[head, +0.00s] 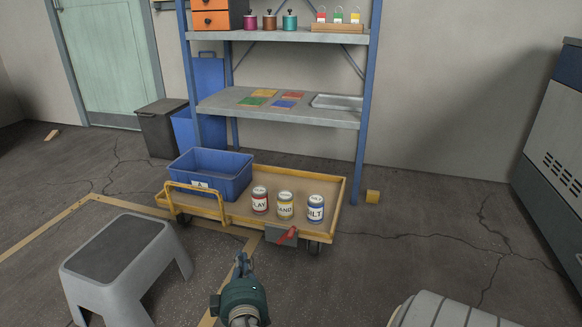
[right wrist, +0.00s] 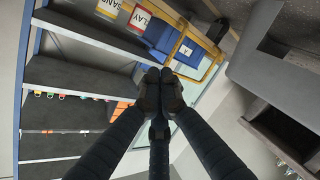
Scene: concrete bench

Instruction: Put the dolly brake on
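The dolly (head: 334,200) is a low yellow-framed cart on the floor in front of the shelf. A red brake lever (head: 287,236) sits on a grey block at its front right, above a dark wheel. Whether the brake is engaged I cannot tell. My right gripper (head: 241,263) is in front of the dolly, left of and nearer than the lever, not touching it. In the right wrist view its fingers (right wrist: 161,76) are together with nothing visible between them. The lever cannot be made out in that view. My left gripper is out of view.
The dolly carries a blue bin (head: 213,182) and three cans labelled clay (head: 260,201), sand (head: 285,206) and silt (head: 316,209). A grey step stool (head: 122,260) stands at left.

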